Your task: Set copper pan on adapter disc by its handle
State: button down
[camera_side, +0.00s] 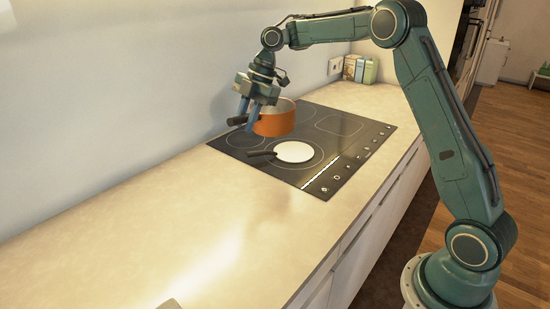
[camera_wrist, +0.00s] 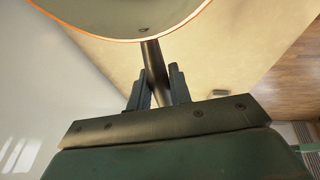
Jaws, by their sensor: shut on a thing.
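The copper pan (camera_side: 274,121) is at the back part of the cooktop in the side view. My gripper (camera_side: 246,116) is at its left, shut on the pan's dark handle (camera_side: 236,121). In the wrist view the handle (camera_wrist: 155,72) runs between the two fingers (camera_wrist: 158,88) up to the pan (camera_wrist: 130,18), whose rim fills the top. The adapter disc (camera_side: 294,152), pale and round with a dark handle at its left, lies on the cooktop in front of the pan. The pan looks raised, but its exact height above the cooktop is hard to tell.
The black glass cooktop (camera_side: 328,173) has marked cooking zones and controls along its front right side. Small boxes or tins (camera_side: 360,69) stand at the far end by the wall. The counter (camera_side: 150,235) is largely clear at the near left.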

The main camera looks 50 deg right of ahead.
aim_at(277, 133)
jog(key=shift+n+y, duration=0.3)
jog(key=shift+n, duration=0.2)
jog(key=s+d+f, duration=0.1)
jog(key=d, duration=0.2)
jog(key=s+d+f, duration=0.1)
jog(key=d, duration=0.2)
jog(key=s+d+f, duration=0.1)
jog(key=d+f, duration=0.1)
jog(key=d, duration=0.2)
jog(key=shift+f, duration=0.15)
jog(key=shift+f, duration=3.35)
jog(key=c, duration=1.3)
grip_release()
jog(key=shift+o, duration=0.6)
jog(key=shift+f, duration=0.1)
